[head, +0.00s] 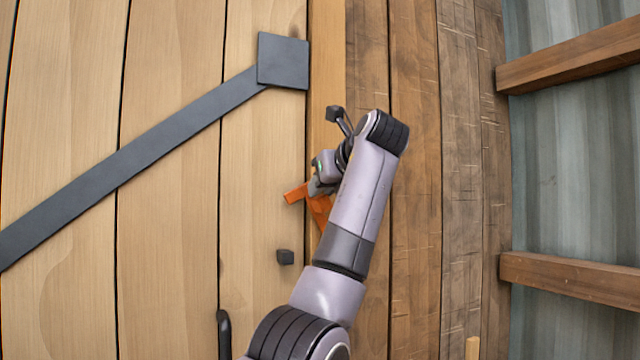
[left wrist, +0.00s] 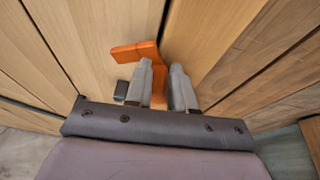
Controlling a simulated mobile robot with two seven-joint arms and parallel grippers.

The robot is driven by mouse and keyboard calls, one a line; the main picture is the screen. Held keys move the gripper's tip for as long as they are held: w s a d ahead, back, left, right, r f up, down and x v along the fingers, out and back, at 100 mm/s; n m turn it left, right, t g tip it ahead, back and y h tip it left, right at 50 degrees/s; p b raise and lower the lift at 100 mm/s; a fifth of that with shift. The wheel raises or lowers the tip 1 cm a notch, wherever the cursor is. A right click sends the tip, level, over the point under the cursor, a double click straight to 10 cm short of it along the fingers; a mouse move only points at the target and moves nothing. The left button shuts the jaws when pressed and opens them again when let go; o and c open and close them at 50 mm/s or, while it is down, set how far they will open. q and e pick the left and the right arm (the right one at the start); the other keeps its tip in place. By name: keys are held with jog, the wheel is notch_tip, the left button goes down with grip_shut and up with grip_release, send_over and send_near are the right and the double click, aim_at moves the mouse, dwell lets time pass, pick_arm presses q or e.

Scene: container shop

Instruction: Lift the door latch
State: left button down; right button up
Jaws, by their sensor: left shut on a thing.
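The orange door latch (head: 295,193) sits at the seam between the pale plank door (head: 170,190) and the darker wooden wall (head: 415,200). One arm of it points left over the door, and another part slants down to the right behind my arm. My left gripper (head: 318,186) is at the latch, partly hidden by my own wrist. In the left wrist view the latch (left wrist: 135,52) passes between the two grey fingers of my left gripper (left wrist: 163,84), which are shut on it. My right gripper is in neither view.
A small dark block (head: 285,257) is fixed on the door below the latch. A dark handle (head: 224,335) is lower left. A dark diagonal strap (head: 130,155) ends in a square plate (head: 283,61). Wooden beams (head: 570,280) cross the corrugated wall at right.

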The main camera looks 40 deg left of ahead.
pick_arm(q)
jog(key=shift+w+d+f+m+h, duration=0.15)
jog(key=shift+w+f, duration=0.1)
jog(key=shift+f, duration=0.25)
jog(key=shift+w+d+f+m+h, duration=0.1)
jog(key=shift+w+d+f, duration=0.1)
jog(key=shift+f, duration=0.25)
jog(key=shift+w+d+f+m+h, duration=0.15)
jog(key=shift+w+f, duration=0.1)
jog(key=shift+f, duration=0.25)
jog(key=c, duration=0.8)
grip_release()
jog(key=shift+w, duration=0.15)
jog(key=shift+s+a+r+n, duration=0.25)
jog(key=shift+s+r+n, duration=0.05)
jog(key=shift+r, duration=0.2)
jog(key=p, duration=0.2)
send_near(331, 203)
jog(key=shift+w+a+f+y, duration=0.1)
jog(key=shift+w+a+y, duration=0.1)
jog(key=shift+w, duration=0.6)
jog(key=shift+w+a+f+y, duration=0.1)
jog(key=shift+w+a, duration=0.1)
jog(key=shift+w, duration=0.65)
